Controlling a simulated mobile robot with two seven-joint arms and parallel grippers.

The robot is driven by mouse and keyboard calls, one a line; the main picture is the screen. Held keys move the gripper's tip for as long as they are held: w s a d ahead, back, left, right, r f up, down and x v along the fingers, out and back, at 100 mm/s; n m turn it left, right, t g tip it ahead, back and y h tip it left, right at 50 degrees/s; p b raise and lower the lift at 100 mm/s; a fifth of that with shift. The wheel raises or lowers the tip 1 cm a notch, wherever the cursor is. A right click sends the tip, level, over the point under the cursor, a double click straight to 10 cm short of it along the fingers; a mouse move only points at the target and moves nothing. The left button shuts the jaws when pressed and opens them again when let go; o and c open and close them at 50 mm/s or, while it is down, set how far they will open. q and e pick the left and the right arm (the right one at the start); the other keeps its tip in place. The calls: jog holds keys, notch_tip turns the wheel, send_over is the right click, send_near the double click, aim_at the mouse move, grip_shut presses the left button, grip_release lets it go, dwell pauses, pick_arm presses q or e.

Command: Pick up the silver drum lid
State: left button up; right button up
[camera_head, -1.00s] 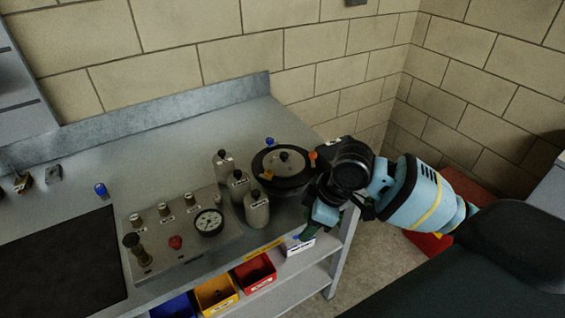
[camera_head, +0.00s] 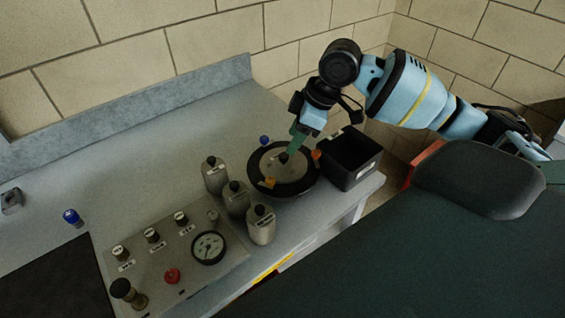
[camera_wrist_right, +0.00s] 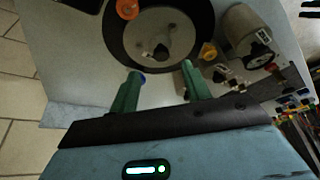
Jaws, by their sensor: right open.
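My right gripper (camera_head: 295,146) points down above the lid near the knob. In the right wrist view its two green fingers (camera_wrist_right: 162,72) are apart with nothing between them. My left gripper is not in view.
A black open bin (camera_head: 352,180) stands right of the drum. Several grey bottles, including one at the front (camera_head: 261,226), stand to its left. A panel with a gauge (camera_head: 208,247) and red button (camera_head: 172,276) lies front left. The bench behind the bottles is clear.

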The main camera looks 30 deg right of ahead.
aim_at(285, 155)
jog(key=shift+x, duration=3)
jog(key=shift+s, duration=0.1)
jog(key=shift+r, duration=0.1)
grip_shut()
